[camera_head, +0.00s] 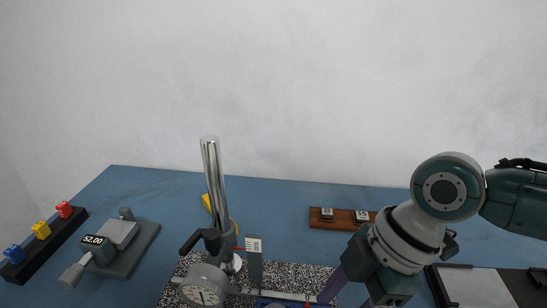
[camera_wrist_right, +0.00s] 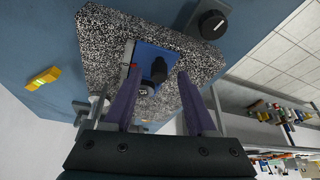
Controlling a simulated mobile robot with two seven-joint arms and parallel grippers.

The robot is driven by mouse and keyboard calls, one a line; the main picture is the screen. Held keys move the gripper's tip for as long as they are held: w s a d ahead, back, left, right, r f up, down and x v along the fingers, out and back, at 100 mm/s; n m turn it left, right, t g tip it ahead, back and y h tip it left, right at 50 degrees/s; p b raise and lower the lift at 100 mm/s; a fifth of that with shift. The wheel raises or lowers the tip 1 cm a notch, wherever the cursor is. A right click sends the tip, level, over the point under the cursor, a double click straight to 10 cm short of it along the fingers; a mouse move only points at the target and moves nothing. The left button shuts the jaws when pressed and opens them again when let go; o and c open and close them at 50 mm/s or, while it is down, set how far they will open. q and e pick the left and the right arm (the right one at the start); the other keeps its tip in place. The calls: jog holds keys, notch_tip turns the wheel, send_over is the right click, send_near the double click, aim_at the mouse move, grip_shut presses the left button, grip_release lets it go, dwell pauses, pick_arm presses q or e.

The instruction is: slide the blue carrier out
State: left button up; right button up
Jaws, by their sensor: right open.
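The blue carrier (camera_wrist_right: 148,53) lies on the speckled granite base (camera_wrist_right: 108,45) in the right wrist view, with a black knob (camera_wrist_right: 158,70) standing on it. In the head view only a sliver of the carrier (camera_head: 264,303) shows at the bottom edge. My right gripper (camera_wrist_right: 158,80) is open, its purple fingers pointing at the carrier. In the wrist view the knob appears between the fingertips; I cannot tell whether they touch it. In the head view my right gripper is partly cut off at the bottom. My left gripper is not in view.
A steel column (camera_head: 214,165) with a dial gauge (camera_head: 204,287) stands on the granite base, left of my right gripper. A grey device reading 52.00 (camera_head: 93,240) and a black rack of coloured blocks (camera_head: 35,250) are at left. A brown wooden block (camera_head: 343,218) lies behind.

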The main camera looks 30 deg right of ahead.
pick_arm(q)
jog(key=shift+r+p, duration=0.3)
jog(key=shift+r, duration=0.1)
pick_arm(e)
jog(key=v, duration=0.7)
jog(key=shift+d+r, duration=0.2)
jog(key=shift+r, duration=0.15)
jog(key=shift+s+a, duration=0.1)
jog(key=shift+s, duration=0.05)
